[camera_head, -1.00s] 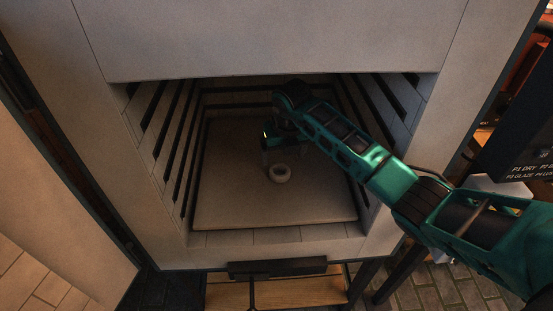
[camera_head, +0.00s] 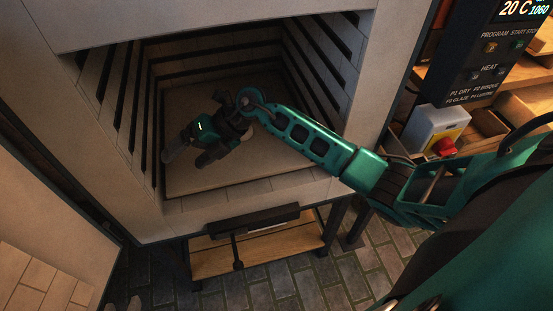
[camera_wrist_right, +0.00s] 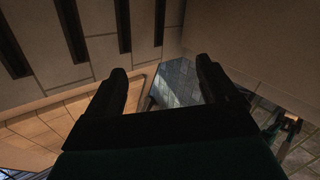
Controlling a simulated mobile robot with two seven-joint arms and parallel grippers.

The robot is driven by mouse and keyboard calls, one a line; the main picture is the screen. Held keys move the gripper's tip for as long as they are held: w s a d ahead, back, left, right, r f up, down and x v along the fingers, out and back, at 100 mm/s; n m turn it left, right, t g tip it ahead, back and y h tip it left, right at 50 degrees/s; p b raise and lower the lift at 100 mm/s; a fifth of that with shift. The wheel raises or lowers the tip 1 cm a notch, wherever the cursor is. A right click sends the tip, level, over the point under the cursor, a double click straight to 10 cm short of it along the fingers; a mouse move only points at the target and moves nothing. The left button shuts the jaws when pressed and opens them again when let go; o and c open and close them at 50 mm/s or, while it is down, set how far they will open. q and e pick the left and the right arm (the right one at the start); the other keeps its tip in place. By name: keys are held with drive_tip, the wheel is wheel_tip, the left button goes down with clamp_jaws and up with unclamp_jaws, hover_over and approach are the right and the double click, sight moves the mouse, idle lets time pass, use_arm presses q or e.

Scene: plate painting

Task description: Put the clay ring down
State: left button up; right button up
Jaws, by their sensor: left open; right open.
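The clay ring does not show in either view now; part of the kiln shelf (camera_head: 240,172) is hidden behind my right gripper and arm. My right gripper (camera_head: 188,160) is inside the kiln, over the left part of the shelf, with its fingers apart and no ring visible between them. In the right wrist view my right gripper (camera_wrist_right: 160,82) also shows two dark fingers spread with nothing held. Two small tips at the bottom left edge look like my left gripper (camera_head: 122,304), apart and mostly out of frame.
Slotted kiln walls (camera_head: 325,75) stand close on both sides of my right arm. The kiln mouth's front sill (camera_head: 250,195) lies below the arm. A control box with a red button (camera_head: 443,146) stands at the right. The wooden board (camera_head: 255,248) sits under the kiln.

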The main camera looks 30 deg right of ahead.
drive_tip(key=s+a+r+m+t+y, duration=0.35)
drive_tip(key=m+t+y, duration=0.2)
drive_tip(key=m, duration=0.25)
drive_tip(key=s+d+f+m+t+h, duration=0.35)
drive_tip(key=d+m+h, duration=0.25)
drive_tip(key=m, duration=0.4)
drive_tip(key=s+d+f+m+t+h, duration=0.3)
drive_tip(key=s+d+f+m+h, duration=0.25)
drive_tip(key=m, duration=0.45)
drive_tip(key=s+d+f+m+g+h, duration=0.1)
drive_tip(key=s+d+f+m+g, duration=0.1)
drive_tip(key=s+f+m+g, duration=0.2)
drive_tip(key=s+f, duration=0.2)
drive_tip(key=s, duration=0.1)
drive_tip(key=shift+d+m+g+h, duration=0.3)
drive_tip(key=shift+m+h, duration=0.1)
drive_tip(key=shift+c, duration=0.2)
